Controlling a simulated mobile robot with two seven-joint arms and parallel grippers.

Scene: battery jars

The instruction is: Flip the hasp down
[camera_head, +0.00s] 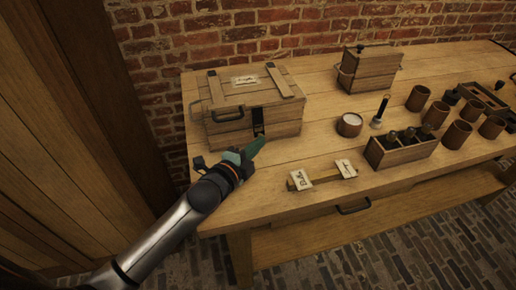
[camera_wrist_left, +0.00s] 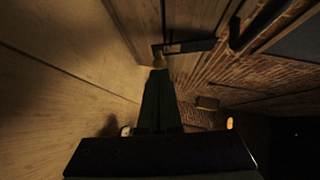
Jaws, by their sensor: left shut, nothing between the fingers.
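A wooden chest (camera_head: 228,132) with a closed lid stands at the left of the table. A dark hasp (camera_head: 258,117) shows at the middle of its front face; its exact angle is too small to tell. My left gripper (camera_head: 256,147) is just in front of and below the hasp, with its green fingers closed together and empty. In the left wrist view, the fingertips (camera_wrist_left: 159,66) come close to a dark metal strip on the chest, probably the hasp (camera_wrist_left: 190,46). Contact cannot be told. My right gripper is not in view.
A white-filled cup (camera_head: 349,125), a bottle rack (camera_head: 402,151) and a smaller box (camera_head: 370,70) stand farther right.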

